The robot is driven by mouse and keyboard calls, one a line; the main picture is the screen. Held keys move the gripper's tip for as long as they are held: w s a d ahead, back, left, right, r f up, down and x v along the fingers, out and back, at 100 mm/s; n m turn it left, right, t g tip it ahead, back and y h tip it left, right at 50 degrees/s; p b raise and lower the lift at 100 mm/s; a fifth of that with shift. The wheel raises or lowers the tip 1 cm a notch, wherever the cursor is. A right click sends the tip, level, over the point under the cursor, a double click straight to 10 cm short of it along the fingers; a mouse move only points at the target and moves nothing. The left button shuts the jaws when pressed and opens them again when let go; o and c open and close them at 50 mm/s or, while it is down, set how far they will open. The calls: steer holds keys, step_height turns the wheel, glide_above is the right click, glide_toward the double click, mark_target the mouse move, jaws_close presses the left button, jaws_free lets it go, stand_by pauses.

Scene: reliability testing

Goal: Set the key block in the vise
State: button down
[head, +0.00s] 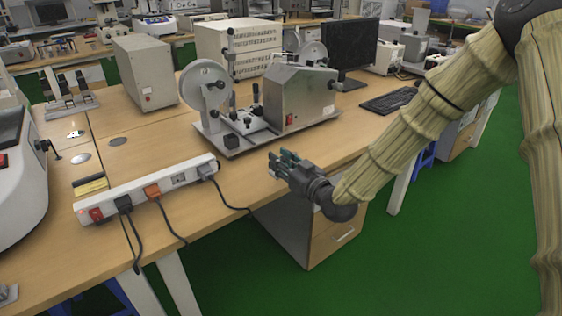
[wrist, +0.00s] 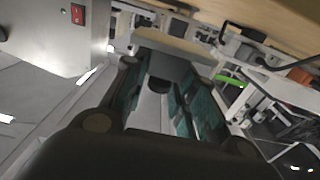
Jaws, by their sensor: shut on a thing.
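My gripper (head: 284,164) is over the front edge of the wooden bench, in front of the steel test machine. In the wrist view its teal-padded fingers (wrist: 165,100) are closed around a grey block (wrist: 166,68), which I take to be the key block. In the head view the fingers hide most of it. The test machine (head: 300,95) has a grey wheel, a steel housing and a base with dark knobs and small clamp parts (head: 240,124). A vise on that base is likely, but I cannot clearly make out its jaws. The gripper is apart from the machine.
A white power strip (head: 150,190) with plugged cables lies along the bench's front left. A beige box (head: 145,72) stands behind it. A monitor (head: 350,45) and keyboard (head: 389,100) are at the back right. Bare wood (head: 225,172) lies between strip and machine.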

steer(key=w, duration=0.6)
steer(key=shift+w+d+f, duration=0.1)
steer(key=shift+w+f, duration=0.15)
steer(key=shift+f, duration=1.8)
steer(key=shift+b, duration=0.3)
steer(key=shift+f, duration=0.2)
steer(key=c, duration=1.1)
jaws_free()
steer(key=shift+c, duration=0.2)
steer(key=shift+r, duration=0.1)
steer(key=shift+r, duration=0.15)
steer(key=v, duration=1.2)
